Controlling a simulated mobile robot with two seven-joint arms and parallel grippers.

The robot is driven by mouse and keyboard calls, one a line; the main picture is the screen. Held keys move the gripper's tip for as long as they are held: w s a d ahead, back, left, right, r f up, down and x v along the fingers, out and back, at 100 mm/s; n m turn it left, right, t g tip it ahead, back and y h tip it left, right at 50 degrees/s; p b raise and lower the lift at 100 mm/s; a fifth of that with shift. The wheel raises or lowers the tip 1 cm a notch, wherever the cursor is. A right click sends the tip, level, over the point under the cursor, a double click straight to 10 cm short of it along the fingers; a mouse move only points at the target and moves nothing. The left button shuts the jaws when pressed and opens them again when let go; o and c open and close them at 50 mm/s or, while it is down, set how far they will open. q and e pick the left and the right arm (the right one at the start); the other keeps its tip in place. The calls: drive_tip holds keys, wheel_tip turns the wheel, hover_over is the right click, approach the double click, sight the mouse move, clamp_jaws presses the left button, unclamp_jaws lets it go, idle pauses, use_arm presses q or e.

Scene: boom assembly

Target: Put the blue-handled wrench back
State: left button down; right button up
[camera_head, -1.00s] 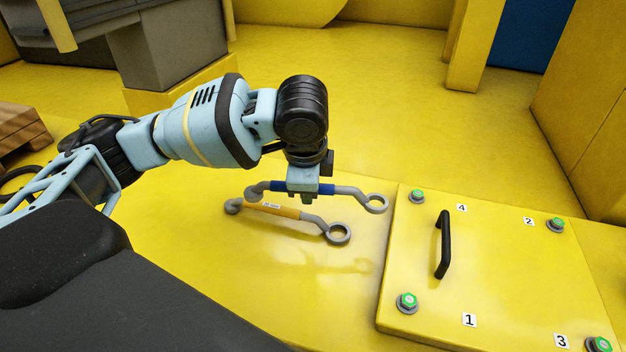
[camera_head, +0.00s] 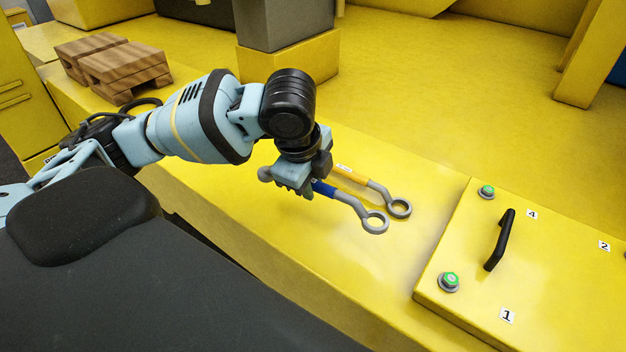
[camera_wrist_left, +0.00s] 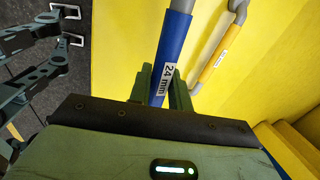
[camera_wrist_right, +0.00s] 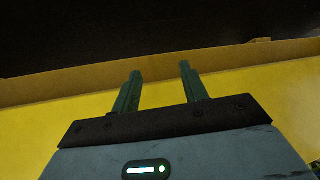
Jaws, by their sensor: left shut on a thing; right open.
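The blue-handled wrench (camera_head: 345,198) is grey with a ring end and a blue grip. My left gripper (camera_head: 307,190) is shut on its blue handle, and the wrench appears held above the yellow surface. In the left wrist view the blue handle (camera_wrist_left: 172,55), labelled "24 mm", runs between the fingers (camera_wrist_left: 160,88). A yellow-handled wrench (camera_head: 354,176) lies on the yellow surface just beyond it and shows in the left wrist view (camera_wrist_left: 218,55). My right gripper (camera_wrist_right: 160,85) is open and empty in its wrist view, facing yellow surfaces.
A yellow panel (camera_head: 560,270) with a black handle (camera_head: 500,240), green-topped bolts (camera_head: 449,281) and number labels is at the right. A wooden pallet (camera_head: 115,68) stands at the back left. A grey block (camera_head: 285,25) rises behind my left arm. The yellow surface between wrenches and panel is clear.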

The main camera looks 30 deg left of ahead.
use_arm(q)
drive_tip(key=shift+f, duration=0.9)
wheel_tip(320, 180, down, 5)
drive_tip(key=shift+r+b, duration=0.2)
drive_tip(key=shift+b, duration=0.8)
drive_tip(key=shift+f+b, duration=0.4)
drive_tip(key=shift+f, duration=0.25)
use_arm(e)
drive_tip(key=s+f+g, duration=0.1)
drive_tip(key=s+f, duration=0.3)
drive_tip(key=shift+a+f, duration=0.25)
drive_tip(key=shift+a, duration=0.2)
drive_tip(key=shift+w+d+r, duration=0.15)
drive_tip(key=shift+w+r, duration=0.1)
drive_tip(key=shift+w+r, duration=0.45)
